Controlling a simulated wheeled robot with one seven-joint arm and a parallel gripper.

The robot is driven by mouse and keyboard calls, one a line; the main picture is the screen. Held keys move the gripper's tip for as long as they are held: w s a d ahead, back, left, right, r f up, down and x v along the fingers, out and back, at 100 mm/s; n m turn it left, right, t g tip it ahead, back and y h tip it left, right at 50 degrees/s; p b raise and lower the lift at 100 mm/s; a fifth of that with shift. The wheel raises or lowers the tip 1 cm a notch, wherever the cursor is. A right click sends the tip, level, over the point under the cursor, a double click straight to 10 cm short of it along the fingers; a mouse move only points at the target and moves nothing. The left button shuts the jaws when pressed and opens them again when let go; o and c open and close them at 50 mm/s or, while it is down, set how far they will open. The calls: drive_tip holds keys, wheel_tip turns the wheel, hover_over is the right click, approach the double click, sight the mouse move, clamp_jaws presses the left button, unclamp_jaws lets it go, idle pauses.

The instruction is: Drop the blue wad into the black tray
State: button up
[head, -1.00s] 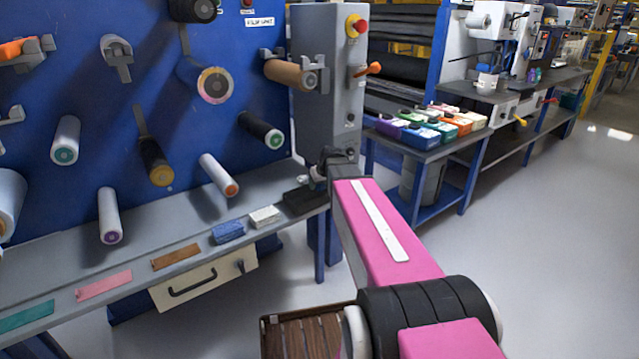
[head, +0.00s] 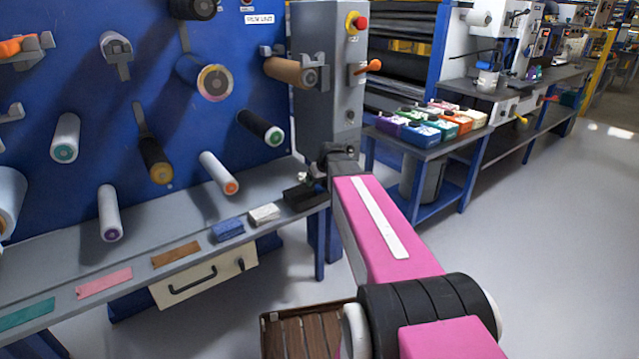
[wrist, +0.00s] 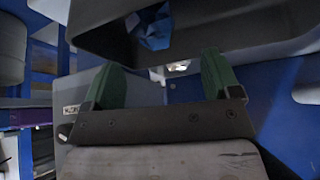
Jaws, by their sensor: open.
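In the wrist view, a crumpled blue wad (wrist: 153,28) lies against a dark, tray-like surface that looks like the black tray (wrist: 215,38). It is beyond my fingertips and apart from them. My gripper (wrist: 160,75) has two green-padded fingers spread wide, with nothing between them. In the head view, the black tray (head: 304,198) sits at the right end of the grey shelf, just left of my wrist. My fingers and the wad are not clearly visible there.
The grey shelf (head: 120,248) also holds a folded blue cloth (head: 227,230), a white one (head: 264,214), and brown, pink and teal pieces. Rollers jut from the blue panel above. A grey column (head: 328,90) stands behind my wrist. Coloured bins (head: 432,122) stand on a table right.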

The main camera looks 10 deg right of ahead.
drive_tip(key=v, duration=1.2)
drive_tip(key=s+a+f+m+g, duration=0.1)
drive_tip(key=s+a+f+g, duration=0.1)
drive_tip(key=s+f, duration=0.7)
drive_tip(key=s+a+f+m+g+h, duration=0.1)
drive_tip(key=s+a+f+g, duration=0.1)
drive_tip(key=s+f, duration=0.7)
wheel_tip(320, 180, down, 3)
drive_tip(key=shift+a+f+m+g+h, duration=0.15)
drive_tip(key=shift+a+m+g+h, duration=0.15)
drive_tip(key=shift+g, duration=0.6)
